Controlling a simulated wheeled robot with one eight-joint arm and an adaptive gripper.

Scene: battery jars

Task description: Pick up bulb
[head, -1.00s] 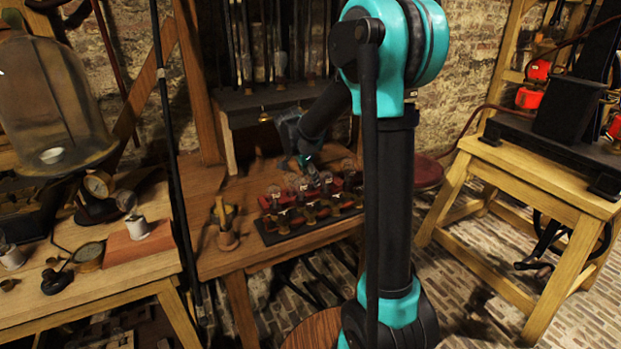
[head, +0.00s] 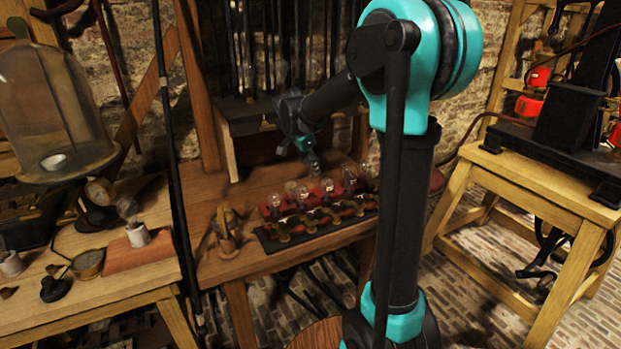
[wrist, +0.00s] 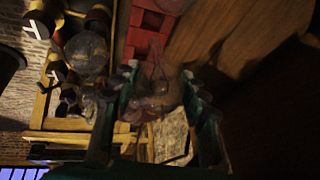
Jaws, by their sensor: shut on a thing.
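A clear glass bulb (wrist: 152,100) sits between the two teal fingers of my gripper (wrist: 157,80) in the wrist view. The fingers are shut on it; the picture is dark and its base is hard to make out. In the head view my gripper (head: 311,160) hangs just above and behind the bulb rack, apart from the table. The held bulb cannot be made out there. Several other clear bulbs (head: 327,186) stand upright in a row on the red and dark rack (head: 268,240).
The rack is on a wooden table (head: 215,267), with a brass and wood instrument (head: 227,230) at its left. A wooden shelf (head: 228,150) stands close behind my gripper. A glass bell jar (head: 45,110) is on the left. A wooden stand (head: 530,175) is on the right.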

